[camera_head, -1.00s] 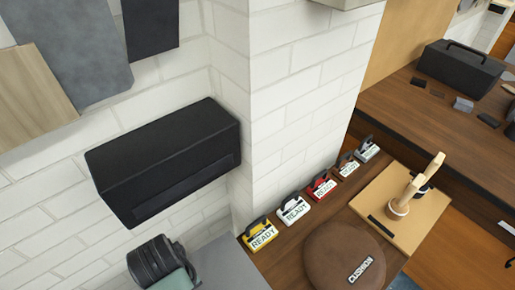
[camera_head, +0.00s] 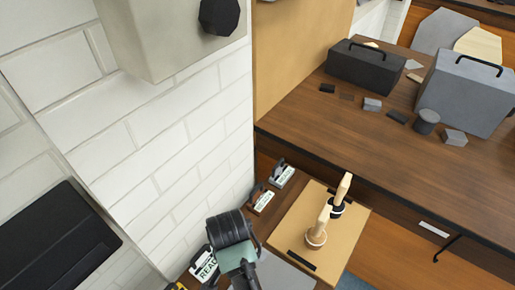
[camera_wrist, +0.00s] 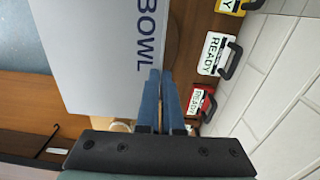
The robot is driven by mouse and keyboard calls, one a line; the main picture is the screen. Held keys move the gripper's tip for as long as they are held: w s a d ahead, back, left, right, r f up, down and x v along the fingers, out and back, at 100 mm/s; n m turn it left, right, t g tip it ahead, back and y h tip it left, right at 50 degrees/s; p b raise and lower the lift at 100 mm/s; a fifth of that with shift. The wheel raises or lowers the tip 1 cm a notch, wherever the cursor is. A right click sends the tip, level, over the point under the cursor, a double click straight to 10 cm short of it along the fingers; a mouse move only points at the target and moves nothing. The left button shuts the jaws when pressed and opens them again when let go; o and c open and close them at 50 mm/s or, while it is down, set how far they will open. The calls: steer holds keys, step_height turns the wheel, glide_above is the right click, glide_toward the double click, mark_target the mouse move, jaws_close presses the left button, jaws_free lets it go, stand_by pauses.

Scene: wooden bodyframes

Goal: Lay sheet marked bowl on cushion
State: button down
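The grey sheet marked BOWL (camera_wrist: 95,50) spreads across the upper left of the wrist view. Part of it also shows in the head view (camera_head: 285,274), just right of my gripper (camera_head: 240,268) at the bottom edge. In the wrist view my gripper's two blue fingers (camera_wrist: 161,76) are close together at the sheet's right edge, shut on it. The cushion is not visible now; the sheet and gripper cover that part of the shelf. I cannot tell whether the sheet touches it.
READY-marked holders (camera_wrist: 216,53) line the wall side of the shelf. A tan board (camera_head: 290,225) with wooden-handled stamps (camera_head: 318,236) lies just beyond the sheet. The white brick wall (camera_head: 150,140) is close on the left. A dark table (camera_head: 350,130) with boxes stands behind.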

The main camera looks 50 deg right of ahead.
steer(key=f, duration=1)
steer(key=shift+s+d+p, duration=0.1)
steer(key=shift+d+p, duration=0.1)
steer(key=shift+p, duration=0.1)
steer(key=c, duration=1.1)
jaws_free()
steer(key=shift+f, duration=0.1)
step_height(320, 180, up, 12)
steer(key=shift+f, duration=0.25)
steer(key=shift+r, duration=0.45)
